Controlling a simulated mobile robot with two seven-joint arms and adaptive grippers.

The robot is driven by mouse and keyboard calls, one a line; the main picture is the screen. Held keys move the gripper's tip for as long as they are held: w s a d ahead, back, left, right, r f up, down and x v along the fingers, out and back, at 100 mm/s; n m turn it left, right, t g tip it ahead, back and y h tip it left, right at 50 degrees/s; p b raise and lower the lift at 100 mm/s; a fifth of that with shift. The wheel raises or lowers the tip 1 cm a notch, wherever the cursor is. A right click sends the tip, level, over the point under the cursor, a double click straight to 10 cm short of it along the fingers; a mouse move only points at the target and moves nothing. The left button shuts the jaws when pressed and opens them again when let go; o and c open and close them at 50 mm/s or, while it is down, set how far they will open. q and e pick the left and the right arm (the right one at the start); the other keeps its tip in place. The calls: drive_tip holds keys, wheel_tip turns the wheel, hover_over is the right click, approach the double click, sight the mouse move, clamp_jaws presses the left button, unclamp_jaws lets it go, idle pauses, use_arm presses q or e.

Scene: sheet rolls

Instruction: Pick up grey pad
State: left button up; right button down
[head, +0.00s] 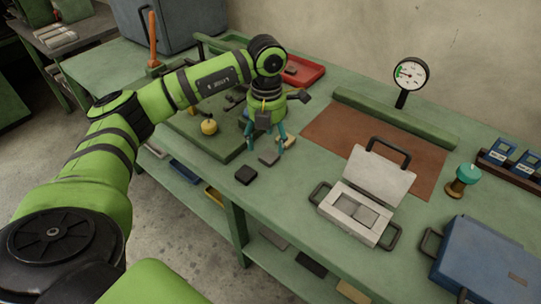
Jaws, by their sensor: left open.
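A small grey pad (268,157) lies flat on the green bench near its front edge. My left gripper (265,142) points down just behind and above it, with its teal fingers apart and nothing visible between them. Whether the fingertips touch the pad or bench cannot be told. A black pad (246,175) lies closer to the front edge, and a tan pad (286,142) lies behind the grey one, partly covered by a finger. A white case (345,226) with its lid open holds greyish blocks. My right gripper is not in view.
A green board with a yellow knob (209,126) lies left of the gripper. A red tray (303,72) is behind it. A brown mat (325,130), a gauge (410,75), a teal-topped stamp (462,178) and a blue case (485,262) are to the right. Bench between pads and white case is clear.

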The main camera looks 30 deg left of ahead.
sight(268, 157)
use_arm(q)
wheel_tip(268, 157, down, 5)
drive_tip(key=shift+d+f+p, duration=0.1)
drive_tip(key=shift+p, duration=0.35)
drive_tip(key=c, duration=0.9)
drive_tip(key=shift+r, duration=0.6)
wheel_tip(268, 157, up, 3)
drive_tip(key=shift+f+b, duration=0.1)
drive_tip(key=shift+b, duration=0.35)
drive_tip(key=w+d+r, duration=0.1)
drive_tip(key=d+r, duration=0.1)
drive_tip(key=d, duration=0.1)
drive_tip(key=w+d+r+b, duration=0.1)
drive_tip(key=w+d+r, duration=0.1)
drive_tip(key=d, duration=0.2)
drive_tip(key=w+d+r, duration=0.1)
drive_tip(key=d+r, duration=0.2)
drive_tip(key=shift+w+d+r+b, duration=0.1)
drive_tip(key=shift+w+d+b, duration=0.2)
drive_tip(key=shift+w+d, duration=0.05)
